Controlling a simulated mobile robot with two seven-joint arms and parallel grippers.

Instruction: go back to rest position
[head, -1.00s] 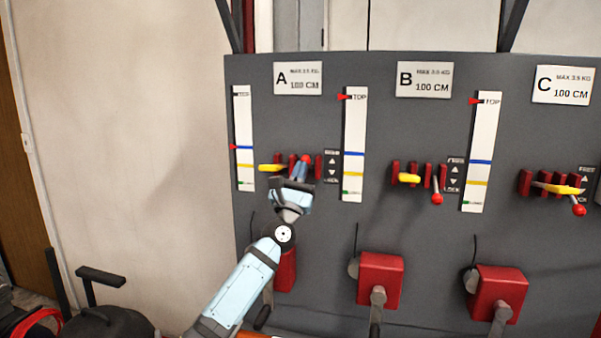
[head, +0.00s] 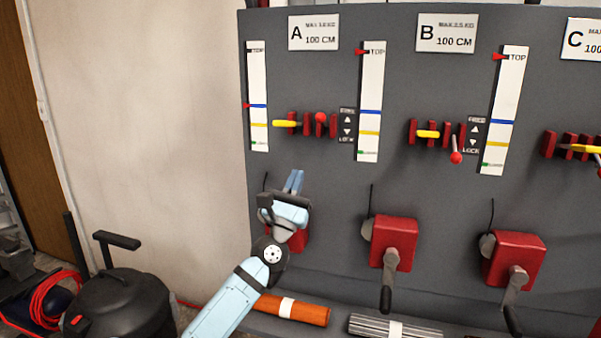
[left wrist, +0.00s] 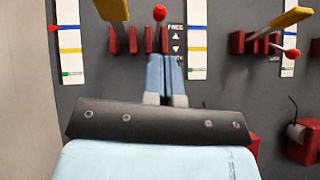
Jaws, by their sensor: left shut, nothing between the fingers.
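My left gripper (head: 294,182) is in front of the grey panel, below the station A lever and in front of the red crank box (head: 299,240) under A, which it partly hides. Its two blue fingers are together and empty; they also show in the left wrist view (left wrist: 166,76). The lever A knob (head: 320,118) is red and points up or outward, apart from the fingers; it shows above them in the left wrist view (left wrist: 159,13). A yellow pin (head: 285,123) sits left of it. My right gripper is not in view.
Stations B (head: 446,33) and C have similar levers, gauges and crank boxes (head: 393,243). A rolled orange rug (head: 290,309) and a grey striped roll (head: 395,328) lie below the panel. A black vacuum (head: 120,305) with a red hose stands at left by the bare wall.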

